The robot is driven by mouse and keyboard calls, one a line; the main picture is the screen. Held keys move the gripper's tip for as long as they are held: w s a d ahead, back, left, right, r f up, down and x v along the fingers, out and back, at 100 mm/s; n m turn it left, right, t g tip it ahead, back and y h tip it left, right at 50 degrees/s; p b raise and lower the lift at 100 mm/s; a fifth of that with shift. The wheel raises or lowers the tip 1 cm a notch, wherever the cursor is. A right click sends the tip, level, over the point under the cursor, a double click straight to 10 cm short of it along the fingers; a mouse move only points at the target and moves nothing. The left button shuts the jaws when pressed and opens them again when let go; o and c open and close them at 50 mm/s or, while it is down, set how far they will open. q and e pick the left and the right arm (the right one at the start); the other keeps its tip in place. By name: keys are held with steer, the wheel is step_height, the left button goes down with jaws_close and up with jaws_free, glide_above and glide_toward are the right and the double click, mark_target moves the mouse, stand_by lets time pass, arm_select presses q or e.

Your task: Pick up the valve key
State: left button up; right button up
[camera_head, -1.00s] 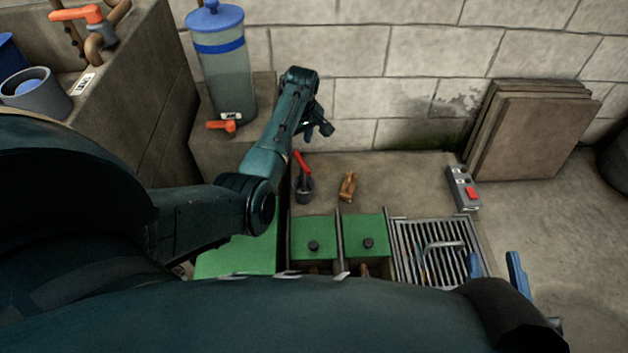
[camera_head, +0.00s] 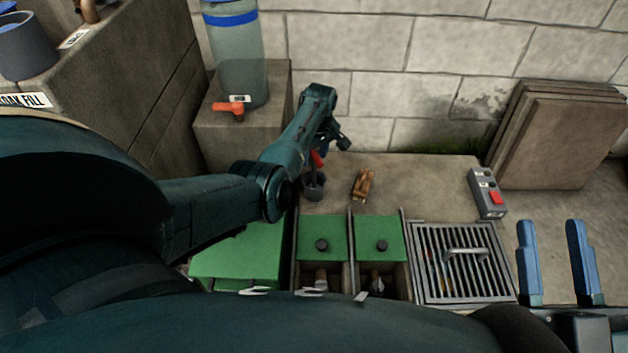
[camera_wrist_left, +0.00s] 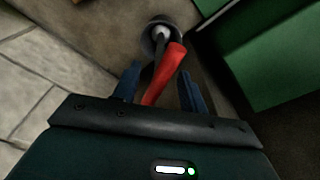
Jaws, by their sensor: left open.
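The valve key, seen as a red handle (camera_head: 317,158) on a dark shaft, stands tilted in a small grey cup (camera_head: 314,187) on the concrete ledge. In the left wrist view the red handle (camera_wrist_left: 170,68) runs between the two blue fingers of my left gripper (camera_wrist_left: 160,78), with the cup (camera_wrist_left: 158,33) beyond. My left gripper (camera_head: 325,151) is open around the upper handle; I cannot tell whether a finger touches it. The arm partly hides the handle in the head view. My right gripper (camera_head: 556,255) is open and empty at the right.
A brown object (camera_head: 363,185) lies right of the cup. Green lids (camera_head: 380,237) and a metal grate (camera_head: 460,262) are in front. A grey box with a red button (camera_head: 487,193) sits at the right.

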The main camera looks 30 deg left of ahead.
arm_select(q)
steer(key=shift+a+f+b, duration=0.15)
steer(key=shift+f+b, duration=0.25)
steer(key=shift+f, duration=0.55)
arm_select(e)
steer(key=shift+w+d+r+n+t+y, duration=0.1)
steer(key=shift+r+n+t+y, duration=0.2)
steer(key=shift+r+n+y, duration=0.55)
arm_select(q)
steer(key=shift+c, duration=0.5)
jaws_close()
